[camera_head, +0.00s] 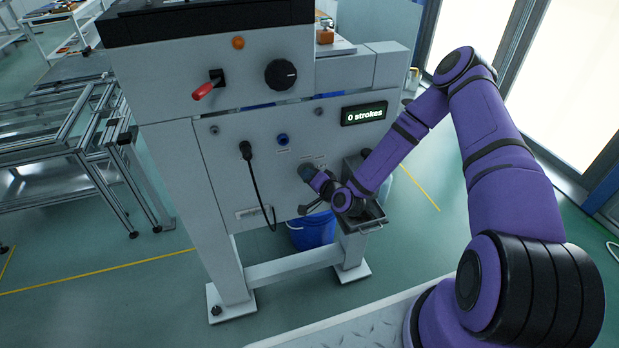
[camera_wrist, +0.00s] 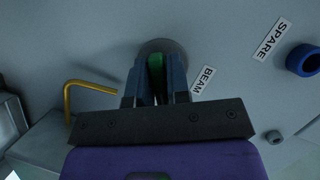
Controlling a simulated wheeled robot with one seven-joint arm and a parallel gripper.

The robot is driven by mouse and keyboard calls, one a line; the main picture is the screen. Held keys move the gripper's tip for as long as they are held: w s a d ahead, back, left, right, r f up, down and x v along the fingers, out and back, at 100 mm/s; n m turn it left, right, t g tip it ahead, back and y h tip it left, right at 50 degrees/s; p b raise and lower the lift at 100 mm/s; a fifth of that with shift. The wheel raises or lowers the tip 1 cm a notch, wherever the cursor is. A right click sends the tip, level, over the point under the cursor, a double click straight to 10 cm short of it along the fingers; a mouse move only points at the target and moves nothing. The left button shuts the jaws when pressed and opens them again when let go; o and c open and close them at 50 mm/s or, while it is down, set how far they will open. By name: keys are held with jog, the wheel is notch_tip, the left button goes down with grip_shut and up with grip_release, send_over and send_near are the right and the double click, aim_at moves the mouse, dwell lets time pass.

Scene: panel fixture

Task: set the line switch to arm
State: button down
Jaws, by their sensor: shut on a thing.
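The panel fixture (camera_head: 235,150) stands ahead of me. A red-handled lever switch (camera_head: 203,91) sits at its upper left, the handle pointing down and left. A black rotary knob (camera_head: 281,74) is to its right. I cannot read which one is the line switch. My gripper (camera_head: 306,172) is low on the panel, away from both. In the wrist view my gripper (camera_wrist: 157,78) is shut on a green part (camera_wrist: 156,72) at a round grey mount (camera_wrist: 163,47) beside a BEAM label (camera_wrist: 203,80). The green part is mostly hidden between the fingers.
A blue ring socket (camera_wrist: 304,60) has a SPARE label (camera_wrist: 272,39). A brass-coloured hook (camera_wrist: 88,86) is left of my fingers. A black cable (camera_head: 260,190) hangs from a plug. A display (camera_head: 364,113) reads 0 strokes. A blue bin (camera_head: 312,232) stands below.

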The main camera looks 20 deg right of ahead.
jog(key=shift+n+h, duration=0.5)
jog(key=shift+n, duration=0.4)
jog(key=shift+g, duration=0.3)
jog(key=c, duration=1.2)
grip_release()
jog(key=shift+o, duration=0.2)
jog(key=shift+s, duration=0.1)
jog(key=v, duration=1)
jog(key=shift+s, duration=0.35)
jog(key=shift+d+r, duration=0.1)
